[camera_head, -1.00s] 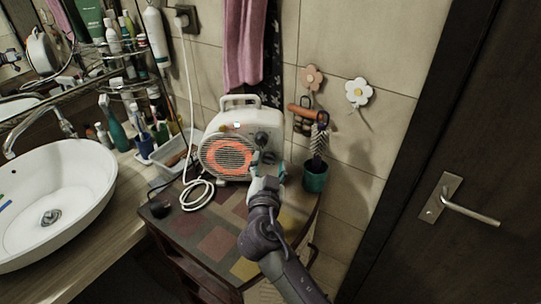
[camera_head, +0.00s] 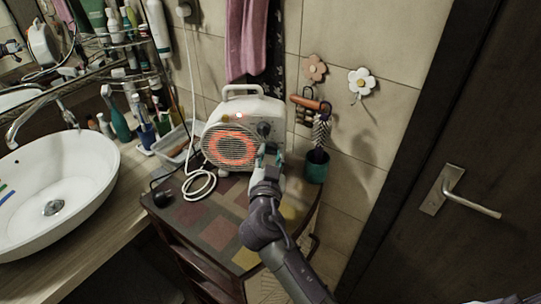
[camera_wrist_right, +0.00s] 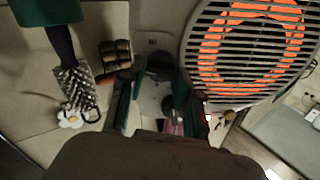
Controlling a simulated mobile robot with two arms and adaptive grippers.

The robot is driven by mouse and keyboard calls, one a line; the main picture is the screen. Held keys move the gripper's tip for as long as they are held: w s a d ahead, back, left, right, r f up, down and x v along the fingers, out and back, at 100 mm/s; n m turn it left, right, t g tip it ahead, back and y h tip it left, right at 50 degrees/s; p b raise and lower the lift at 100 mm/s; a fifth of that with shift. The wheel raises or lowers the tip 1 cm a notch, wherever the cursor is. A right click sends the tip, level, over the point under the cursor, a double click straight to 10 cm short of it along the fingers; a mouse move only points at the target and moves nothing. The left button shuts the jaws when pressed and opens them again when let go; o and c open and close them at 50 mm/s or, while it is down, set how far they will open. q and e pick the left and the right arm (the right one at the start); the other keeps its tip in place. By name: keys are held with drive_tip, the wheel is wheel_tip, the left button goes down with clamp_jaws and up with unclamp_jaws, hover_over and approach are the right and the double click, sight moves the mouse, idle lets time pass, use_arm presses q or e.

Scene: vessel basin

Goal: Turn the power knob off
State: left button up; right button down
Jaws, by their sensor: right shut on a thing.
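A white portable heater (camera_head: 243,110) with a handle stands on the small cabinet, its round grille (camera_head: 230,149) glowing orange. A dark upper knob (camera_head: 263,129) shows on the right of its front. My right gripper (camera_head: 270,157) is at the lower right of that front, over the lower knob, which it largely hides in the head view. In the right wrist view, the lower knob (camera_wrist_right: 160,66) sits between the fingertips of my right gripper (camera_wrist_right: 153,82), which is shut on it. The glowing grille (camera_wrist_right: 250,45) is beside it. My left gripper is not in view.
A teal cup (camera_head: 316,168) with a brush stands close right of the heater. A white cord (camera_head: 201,183) and a dark round object (camera_head: 163,198) lie at left on the cabinet top (camera_head: 218,235). A basin (camera_head: 60,180) is further left, a dark door (camera_head: 460,130) at right.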

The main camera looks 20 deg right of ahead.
drive_tip(key=n+b, duration=0.1)
drive_tip(key=n, duration=0.7)
drive_tip(key=shift+a+r+n, duration=0.1)
drive_tip(key=shift+n, duration=0.2)
drive_tip(key=n+p, duration=0.1)
drive_tip(key=n, duration=0.4)
drive_tip(key=shift+w+a+p, duration=0.1)
drive_tip(key=shift+p, duration=0.2)
drive_tip(key=n+p, duration=0.2)
drive_tip(key=n, duration=0.3)
drive_tip(key=shift+f+n, duration=0.2)
drive_tip(key=shift+n, duration=0.2)
drive_tip(key=c, duration=0.8)
unclamp_jaws()
